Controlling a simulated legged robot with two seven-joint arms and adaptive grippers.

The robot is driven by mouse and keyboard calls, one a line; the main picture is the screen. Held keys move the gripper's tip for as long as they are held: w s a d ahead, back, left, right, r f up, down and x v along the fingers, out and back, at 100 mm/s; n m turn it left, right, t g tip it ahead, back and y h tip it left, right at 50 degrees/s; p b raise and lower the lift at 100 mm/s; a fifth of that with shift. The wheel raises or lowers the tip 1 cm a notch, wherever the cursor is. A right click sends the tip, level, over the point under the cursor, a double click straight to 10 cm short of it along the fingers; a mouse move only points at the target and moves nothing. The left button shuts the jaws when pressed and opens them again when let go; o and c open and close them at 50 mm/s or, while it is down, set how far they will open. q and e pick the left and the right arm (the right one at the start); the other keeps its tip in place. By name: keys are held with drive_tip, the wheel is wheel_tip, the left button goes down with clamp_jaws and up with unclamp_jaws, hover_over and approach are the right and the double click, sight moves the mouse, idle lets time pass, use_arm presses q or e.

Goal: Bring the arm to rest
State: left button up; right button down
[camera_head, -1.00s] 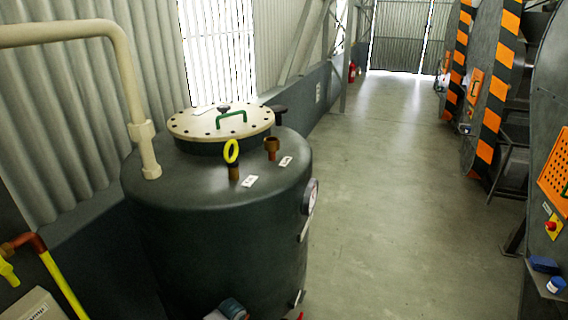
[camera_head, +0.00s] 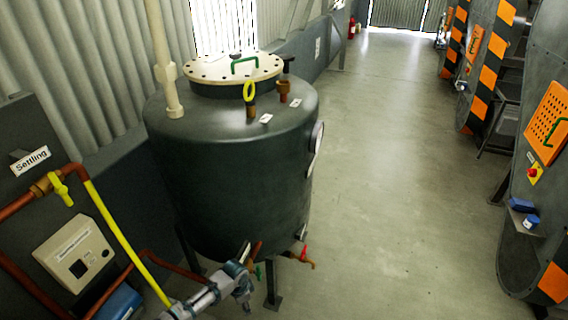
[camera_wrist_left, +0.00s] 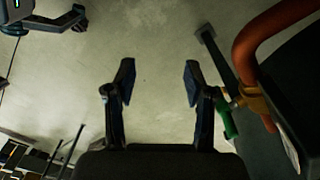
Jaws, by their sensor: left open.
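My left arm (camera_head: 195,303) comes in from the bottom edge of the head view, in front of the dark tank. My left gripper (camera_head: 241,281) is at its end, low in front of the tank's base. In the left wrist view my left gripper (camera_wrist_left: 158,82) is open, with bare floor between its two fingers and nothing held. A dark jointed part at the top left of the wrist view may be my right gripper; its state is unclear. My right arm does not show in the head view.
The dark tank (camera_head: 235,170) has a red-handled tap (camera_head: 302,257) low down. A copper pipe (camera_wrist_left: 268,35) with a green-handled valve (camera_wrist_left: 228,118) is right of the gripper in the wrist view. Left are a control box (camera_head: 75,255) and yellow pipe (camera_head: 115,230). The floor (camera_head: 400,180) at right is open.

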use_arm(q)
drive_tip(key=s+d+f+n+t+h+p, duration=0.1)
drive_tip(key=s+d+f+n, duration=0.15)
drive_tip(key=s+f, duration=0.55)
drive_tip(key=s+d+f+n+h+p, duration=0.1)
drive_tip(key=s+d+f+n, duration=0.15)
drive_tip(key=s+f, duration=0.55)
drive_tip(key=s+a+f+n, duration=0.1)
drive_tip(key=s+a+f, duration=0.1)
drive_tip(key=s+a, duration=0.2)
drive_tip(key=s+a+f+n+y, duration=0.1)
drive_tip(key=s+a, duration=0.3)
drive_tip(key=s, duration=0.6)
drive_tip(key=s+a+f+n+y+p, duration=0.1)
drive_tip(key=s+a+f+n, duration=0.2)
drive_tip(key=s, duration=0.4)
drive_tip(key=shift+a+t, duration=0.4)
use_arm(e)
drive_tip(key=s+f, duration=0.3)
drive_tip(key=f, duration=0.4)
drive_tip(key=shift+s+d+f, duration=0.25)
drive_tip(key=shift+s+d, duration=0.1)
use_arm(q)
drive_tip(key=shift+s, duration=0.1)
